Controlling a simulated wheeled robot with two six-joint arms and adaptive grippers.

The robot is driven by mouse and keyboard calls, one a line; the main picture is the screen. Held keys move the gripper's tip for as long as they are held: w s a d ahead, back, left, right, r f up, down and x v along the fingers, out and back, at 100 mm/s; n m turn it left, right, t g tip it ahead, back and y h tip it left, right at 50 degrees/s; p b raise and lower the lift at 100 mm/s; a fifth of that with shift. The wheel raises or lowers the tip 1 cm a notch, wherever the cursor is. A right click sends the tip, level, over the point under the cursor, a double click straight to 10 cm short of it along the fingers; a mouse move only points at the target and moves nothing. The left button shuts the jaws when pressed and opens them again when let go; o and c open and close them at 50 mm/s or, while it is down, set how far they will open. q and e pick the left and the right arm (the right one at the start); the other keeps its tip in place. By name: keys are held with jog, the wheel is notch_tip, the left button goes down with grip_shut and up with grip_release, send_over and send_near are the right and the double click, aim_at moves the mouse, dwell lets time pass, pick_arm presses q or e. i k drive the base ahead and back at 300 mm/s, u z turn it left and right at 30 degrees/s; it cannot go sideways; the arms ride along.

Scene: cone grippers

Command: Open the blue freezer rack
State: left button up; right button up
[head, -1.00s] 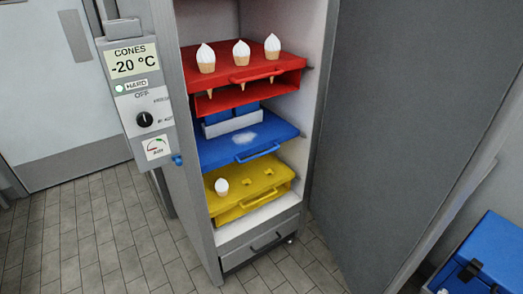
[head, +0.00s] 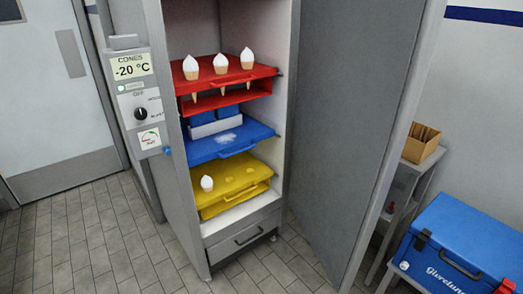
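The blue freezer rack (head: 215,148) sits in the open freezer cabinet (head: 176,120), between the red rack (head: 221,76) above and the yellow rack (head: 229,181) below. A handle (head: 238,151) runs along its front edge. A frosty white patch (head: 226,138) lies on its top, with a grey tray (head: 215,125) and blue blocks behind. The red rack holds three white-topped cones (head: 220,65). The yellow rack holds one cone (head: 207,183). Neither of my grippers shows in the head view.
The freezer door (head: 345,120) stands wide open on the right. A control panel (head: 138,100) reading -20 °C is on the left. A blue cool box (head: 460,245) and a cardboard box (head: 421,143) on a shelf stand at the right. Tiled floor (head: 95,240) is clear in front.

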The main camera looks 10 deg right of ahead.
aim_at(204, 143)
jog(key=z, duration=0.7)
jog(key=i, duration=0.7)
jog(key=z, duration=0.45)
